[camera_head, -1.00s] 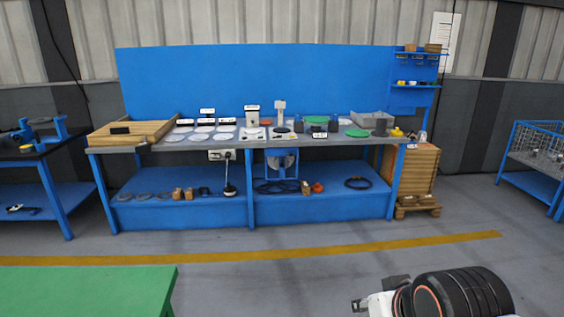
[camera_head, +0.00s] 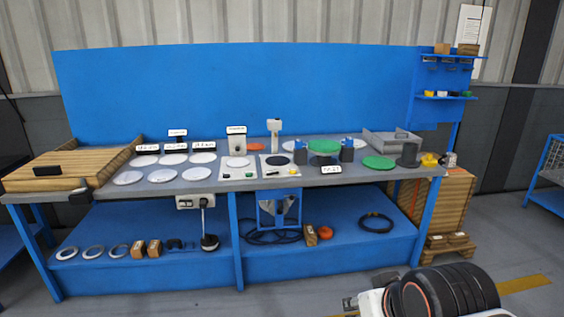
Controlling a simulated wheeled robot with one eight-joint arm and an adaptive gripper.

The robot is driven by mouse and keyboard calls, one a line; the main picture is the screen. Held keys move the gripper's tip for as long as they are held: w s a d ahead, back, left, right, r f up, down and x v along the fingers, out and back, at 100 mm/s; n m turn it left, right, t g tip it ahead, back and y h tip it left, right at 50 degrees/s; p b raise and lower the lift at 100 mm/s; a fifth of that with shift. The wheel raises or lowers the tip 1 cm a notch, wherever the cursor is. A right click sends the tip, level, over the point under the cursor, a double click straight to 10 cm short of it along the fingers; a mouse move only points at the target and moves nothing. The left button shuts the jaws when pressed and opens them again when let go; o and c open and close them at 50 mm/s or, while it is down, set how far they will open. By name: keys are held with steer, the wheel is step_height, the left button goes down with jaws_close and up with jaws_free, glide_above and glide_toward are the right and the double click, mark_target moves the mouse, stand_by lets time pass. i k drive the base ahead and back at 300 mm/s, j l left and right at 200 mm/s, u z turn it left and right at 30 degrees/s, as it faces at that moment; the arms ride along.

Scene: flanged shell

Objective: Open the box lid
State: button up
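A flat wooden slatted box (camera_head: 85,160) with a black handle (camera_head: 47,170) on top lies at the left end of the blue workbench; its lid looks closed.
The blue workbench (camera_head: 215,187) carries white discs (camera_head: 163,175), green discs (camera_head: 378,162), small devices and labels. Its lower shelf (camera_head: 345,258) holds rings, small boxes and cables. A wooden crate (camera_head: 452,200) stands at the right end.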

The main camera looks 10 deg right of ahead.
mark_target(390, 139)
steer(key=i+j+z, duration=0.25)
steer(key=i+z, duration=0.2)
steer(key=i, duration=0.2)
steer(key=i+j+z, duration=0.45)
steer(key=i, duration=0.2)
steer(key=i+j+z, duration=0.4)
steer(key=i+j, duration=0.15)
steer(key=j, duration=0.15)
steer(key=i+j+z, duration=0.1)
steer(key=i, duration=0.4)
steer(key=i+j, duration=0.15)
steer(key=i, duration=0.35)
steer(key=l+z, duration=0.05)
